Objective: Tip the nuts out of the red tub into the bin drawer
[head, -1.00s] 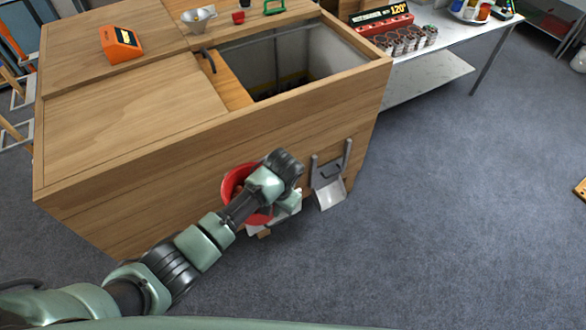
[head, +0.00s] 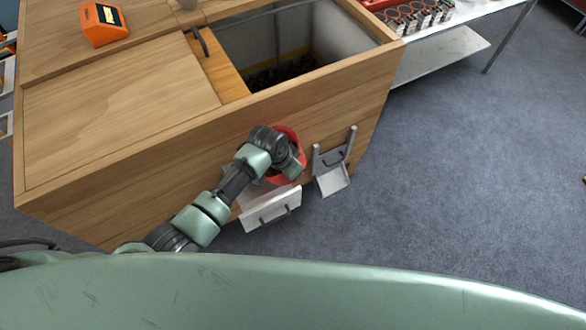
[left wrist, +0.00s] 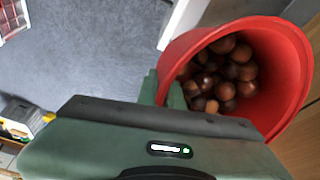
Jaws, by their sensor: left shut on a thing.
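The red tub (head: 291,135) is mostly hidden behind my left gripper (head: 297,168) in the head view. In the left wrist view the red tub (left wrist: 292,60) lies tilted, with its mouth facing the camera and several brown nuts (left wrist: 222,78) inside. My left gripper (left wrist: 160,88) is shut on the tub's wall. The bin drawer (head: 272,212), pale with a dark handle, stands pulled out at the foot of the wooden bin's front, just below the tub. The drawer's inside is mostly hidden by my arm. My right gripper is not in view.
The wooden bin (head: 130,150) has an open top hatch with dark contents low inside. A metal chute (head: 332,178) sits on its front, right of the drawer. An orange device (head: 102,24) rests on top. The floor to the right (head: 470,190) is clear.

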